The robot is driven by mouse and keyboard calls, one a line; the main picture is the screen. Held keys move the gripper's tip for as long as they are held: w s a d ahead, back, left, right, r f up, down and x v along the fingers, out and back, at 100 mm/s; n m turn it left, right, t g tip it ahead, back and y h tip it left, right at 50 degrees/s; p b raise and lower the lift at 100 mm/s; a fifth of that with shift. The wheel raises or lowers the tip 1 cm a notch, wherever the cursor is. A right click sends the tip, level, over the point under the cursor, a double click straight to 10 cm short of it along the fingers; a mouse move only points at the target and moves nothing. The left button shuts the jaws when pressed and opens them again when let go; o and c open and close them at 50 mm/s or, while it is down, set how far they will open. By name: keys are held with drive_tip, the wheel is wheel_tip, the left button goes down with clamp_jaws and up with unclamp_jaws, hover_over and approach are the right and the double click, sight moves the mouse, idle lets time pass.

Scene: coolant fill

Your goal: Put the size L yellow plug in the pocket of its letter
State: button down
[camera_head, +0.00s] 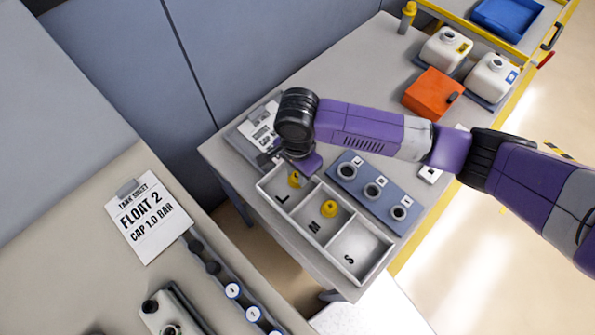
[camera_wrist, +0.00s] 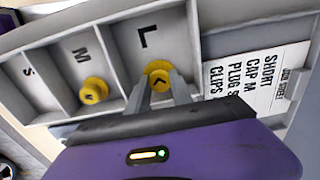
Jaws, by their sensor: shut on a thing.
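A white tray (camera_head: 344,275) has three pockets marked L, M and S. A yellow plug marked L (camera_head: 294,180) is in or just above the L pocket. It also shows in the wrist view (camera_wrist: 158,74), between my fingertips. My gripper (camera_wrist: 163,88) is shut on this plug. Whether the plug touches the pocket floor I cannot tell. A second yellow plug (camera_head: 330,208) sits in the M pocket, also seen in the wrist view (camera_wrist: 94,91). The S pocket is empty.
A blue-grey block (camera_head: 391,198) with several ringed ports stands right of the tray. A printed card (camera_wrist: 265,80) lies beside the L pocket. An orange box (camera_head: 432,93) and white jugs (camera_head: 446,48) stand at the back right.

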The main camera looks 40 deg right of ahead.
sight(297, 175)
drive_tip(key=shift+f, duration=0.25)
drive_tip(key=c, duration=1.1)
unclamp_jaws()
drive_tip(key=shift+r, duration=0.15)
wheel_tip(297, 175, up, 12)
